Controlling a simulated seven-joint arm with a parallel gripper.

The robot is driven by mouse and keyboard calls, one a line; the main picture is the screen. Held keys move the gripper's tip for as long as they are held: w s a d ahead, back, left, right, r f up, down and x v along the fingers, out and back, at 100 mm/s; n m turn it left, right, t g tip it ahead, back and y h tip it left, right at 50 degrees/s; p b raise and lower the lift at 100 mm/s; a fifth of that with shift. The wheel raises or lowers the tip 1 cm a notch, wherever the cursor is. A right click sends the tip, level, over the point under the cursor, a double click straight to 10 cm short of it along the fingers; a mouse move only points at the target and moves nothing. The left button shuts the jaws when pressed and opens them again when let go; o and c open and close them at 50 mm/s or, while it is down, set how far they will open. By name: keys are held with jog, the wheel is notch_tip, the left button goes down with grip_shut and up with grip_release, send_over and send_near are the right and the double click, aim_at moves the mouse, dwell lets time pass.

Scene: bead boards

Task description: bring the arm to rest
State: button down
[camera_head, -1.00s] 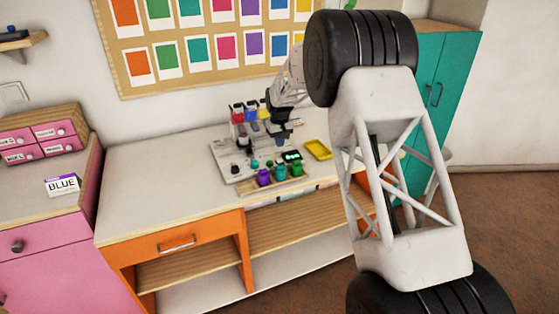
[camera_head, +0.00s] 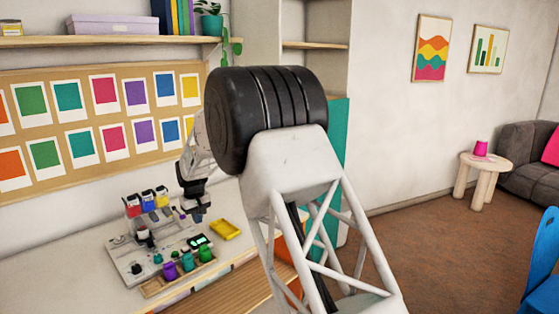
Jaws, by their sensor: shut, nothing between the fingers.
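My arm fills the middle of the head view, with a black joint and a white lattice link in front. My gripper (camera_head: 196,208) is beyond it, small and dark, pointing down over the right back part of the bead board. It is shut and holds nothing. The bead board (camera_head: 122,262) is a pale panel on the desk. Red, blue and yellow containers stand along its back edge. Purple, teal and green pieces (camera_head: 188,262) sit in a wooden tray at its front. The exact height of my gripper above the board cannot be told.
A yellow tray (camera_head: 226,230) lies on the desk right of the board. A teal cabinet (camera_head: 338,150) is partly hidden behind my arm. A shelf (camera_head: 110,40) with a plant hangs above the pinboard (camera_head: 82,118). Open floor (camera_head: 440,235) lies right, before a round side table (camera_head: 485,168).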

jog(key=s+d+r+m, duration=0.1)
jog(key=s+d+r, duration=0.55)
jog(key=d, duration=0.45)
jog(key=s+d+r+m+t, duration=0.1)
jog(key=s+d+r+m, duration=0.1)
jog(key=s+d+r, duration=0.55)
jog(key=s+d+r+m, duration=0.1)
jog(key=s+d+r, duration=0.55)
jog(key=d, duration=0.65)
jog(key=s+d+f+m, duration=0.1)
jog(key=s+d, duration=0.4)
jog(key=s, duration=0.6)
jog(key=s+d+f+m+t, duration=0.1)
jog(key=s+d, duration=0.5)
jog(key=s, duration=0.6)
jog(key=s+d+f+m, duration=0.2)
jog(key=s+d, duration=0.4)
jog(key=s, duration=0.6)
jog(key=shift+f, duration=0.75)
